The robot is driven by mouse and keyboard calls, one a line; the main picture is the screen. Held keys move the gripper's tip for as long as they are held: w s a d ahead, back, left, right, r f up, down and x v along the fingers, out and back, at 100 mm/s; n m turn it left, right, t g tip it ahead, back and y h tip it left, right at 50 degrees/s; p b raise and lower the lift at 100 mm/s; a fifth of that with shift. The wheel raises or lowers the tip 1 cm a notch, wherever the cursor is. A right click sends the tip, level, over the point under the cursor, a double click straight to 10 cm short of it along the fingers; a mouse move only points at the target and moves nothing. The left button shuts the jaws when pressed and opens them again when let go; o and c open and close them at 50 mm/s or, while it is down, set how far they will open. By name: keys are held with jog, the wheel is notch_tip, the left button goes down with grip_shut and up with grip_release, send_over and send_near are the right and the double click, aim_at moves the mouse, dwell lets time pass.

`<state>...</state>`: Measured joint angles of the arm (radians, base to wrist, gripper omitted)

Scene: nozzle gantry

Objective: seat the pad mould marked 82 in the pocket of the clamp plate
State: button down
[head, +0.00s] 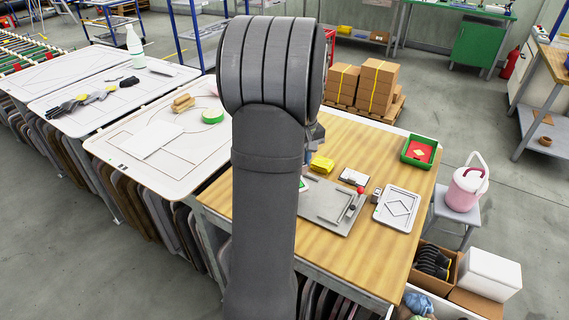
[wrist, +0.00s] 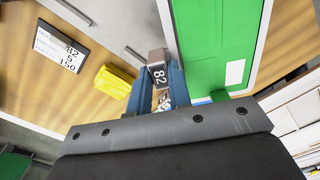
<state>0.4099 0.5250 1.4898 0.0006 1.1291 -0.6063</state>
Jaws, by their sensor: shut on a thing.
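The pad mould marked 82 (wrist: 158,75) is a small block with a dark face and white digits. My gripper (wrist: 157,90) is shut on it, between two blue fingers in the wrist view. In the head view my arm hides the mould and fingers. The grey clamp plate (head: 325,204) lies on the wooden table, with bars and a red-knobbed clamp (head: 359,189) at its right side. Grey metal that looks like this plate (wrist: 120,32) shows beyond the fingers in the wrist view. I cannot make out the pocket.
A large green panel with a pale border (wrist: 208,40) is right beside the fingers. A card reading 82, 5, 150 (wrist: 60,48) and a yellow block (wrist: 114,81) lie left. A green tray (head: 406,160) and a white diamond-marked plate (head: 383,213) sit right of the clamp plate.

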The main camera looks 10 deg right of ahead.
jog(key=s+d+r+n, duration=0.1)
jog(key=d+n, duration=0.6)
jog(key=d, duration=0.1)
jog(key=shift+s+d+f, duration=0.1)
jog(key=shift+f, duration=1.15)
jog(key=shift+s+d+f, duration=0.1)
jog(key=shift+f, duration=1.15)
jog(key=shift+f, duration=0.9)
jog(key=c, duration=1.3)
grip_release()
jog(key=shift+o, duration=0.2)
jog(key=shift+r, duration=0.1)
notch_tip(320, 180, up, 7)
jog(key=shift+f, duration=3.65)
